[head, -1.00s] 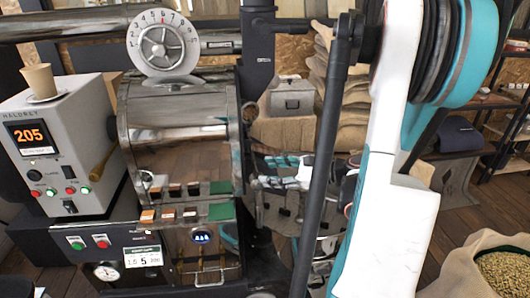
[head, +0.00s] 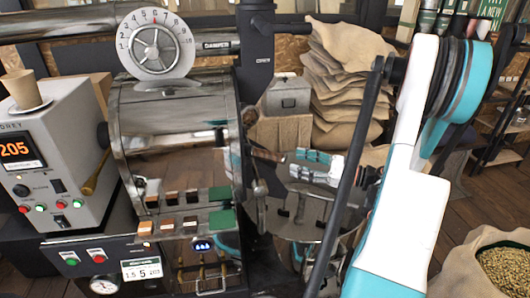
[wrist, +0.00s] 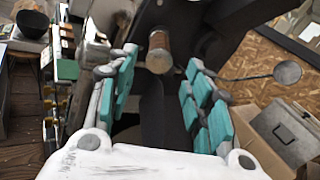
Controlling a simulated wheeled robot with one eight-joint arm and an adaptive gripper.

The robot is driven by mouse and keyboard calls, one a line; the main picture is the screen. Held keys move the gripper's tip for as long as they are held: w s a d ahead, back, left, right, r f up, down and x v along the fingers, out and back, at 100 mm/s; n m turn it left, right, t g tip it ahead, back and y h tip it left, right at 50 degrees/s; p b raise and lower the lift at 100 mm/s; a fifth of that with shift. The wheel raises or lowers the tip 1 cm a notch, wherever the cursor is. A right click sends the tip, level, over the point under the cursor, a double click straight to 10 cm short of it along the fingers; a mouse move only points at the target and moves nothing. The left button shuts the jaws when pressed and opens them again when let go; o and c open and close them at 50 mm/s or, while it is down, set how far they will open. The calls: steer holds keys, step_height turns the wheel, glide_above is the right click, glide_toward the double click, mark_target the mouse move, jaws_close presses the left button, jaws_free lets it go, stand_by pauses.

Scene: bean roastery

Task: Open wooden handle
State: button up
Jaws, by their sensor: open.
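The wooden handle (wrist: 159,46) shows in the wrist view as a short brown cylinder with a grey end, ahead of my gripper (wrist: 162,62) and between its two teal-padded fingers in the picture. The fingers are spread, and I see no contact with the handle. In the head view my gripper (head: 302,166) is right of the roaster drum, pointing left. A brown stick-like piece (head: 266,154) lies just left of its fingertips, probably the same handle. What the handle is fixed to is partly hidden by dark metal.
The roaster drum (head: 178,135) with its dial (head: 155,44) stands left of my gripper. Below my gripper is the round cooling tray (head: 300,225). Stacked sacks (head: 345,85) stand behind. A thin rod with a round end (wrist: 287,73) is right of the fingers.

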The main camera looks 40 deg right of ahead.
mark_target(262, 154)
steer(key=b+x, duration=0.2)
steer(key=x, duration=1.1)
steer(key=shift+a, duration=0.1)
steer(key=shift+c, duration=0.3)
